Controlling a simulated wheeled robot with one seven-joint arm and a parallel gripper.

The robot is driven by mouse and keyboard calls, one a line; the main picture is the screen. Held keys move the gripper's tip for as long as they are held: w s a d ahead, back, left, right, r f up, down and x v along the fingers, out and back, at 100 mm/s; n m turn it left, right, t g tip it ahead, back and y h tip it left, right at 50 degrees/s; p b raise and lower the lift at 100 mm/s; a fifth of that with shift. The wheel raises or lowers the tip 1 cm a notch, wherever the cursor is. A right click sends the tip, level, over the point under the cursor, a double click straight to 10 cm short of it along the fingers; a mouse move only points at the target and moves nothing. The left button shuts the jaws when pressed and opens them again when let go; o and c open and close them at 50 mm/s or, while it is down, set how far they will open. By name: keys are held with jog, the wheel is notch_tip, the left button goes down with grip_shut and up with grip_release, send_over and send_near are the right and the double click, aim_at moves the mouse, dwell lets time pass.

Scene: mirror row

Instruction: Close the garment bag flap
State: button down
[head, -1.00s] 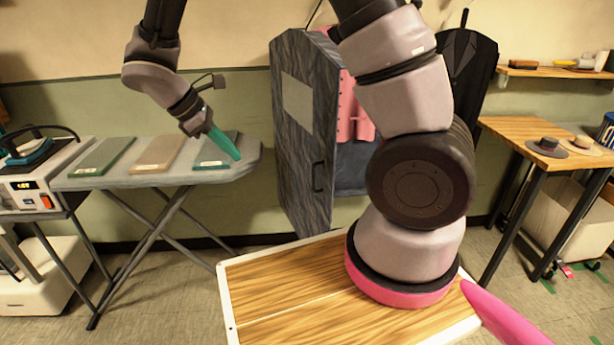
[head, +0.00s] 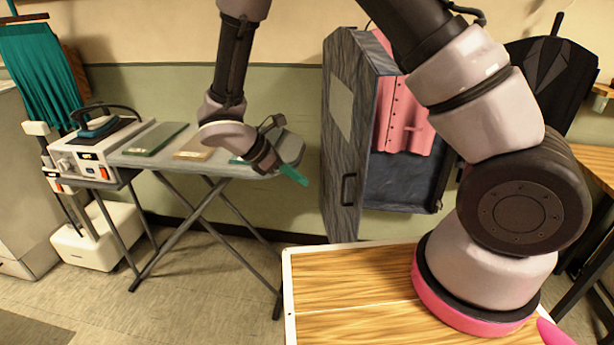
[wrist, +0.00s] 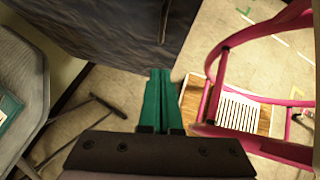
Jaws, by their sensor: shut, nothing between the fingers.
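The garment bag hangs at the wall, a dark grey streaked case with its blue-grey inside (head: 405,188) in view. Its flap (head: 338,165) stands open, swung out at the left, with a pale panel and a dark handle (head: 348,188). A pink garment (head: 402,115) hangs inside. My gripper (head: 303,181), with teal fingers, is shut and empty just left of the flap in the head view. In the wrist view the fingers (wrist: 158,72) point toward the floor beside the dark flap (wrist: 110,25); whether they touch it I cannot tell.
An ironing board (head: 220,168) with flat fabric pieces stands left, behind my gripper. An iron station (head: 95,150) is beyond it. A dark garment (head: 550,75) hangs at the right. A pink curved frame (wrist: 215,75) shows right of the fingers in the wrist view.

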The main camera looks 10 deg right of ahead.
jog(key=w+d+f, duration=0.2)
jog(key=d+f, duration=0.3)
jog(key=d, duration=0.4)
jog(key=shift+w+f, duration=0.1)
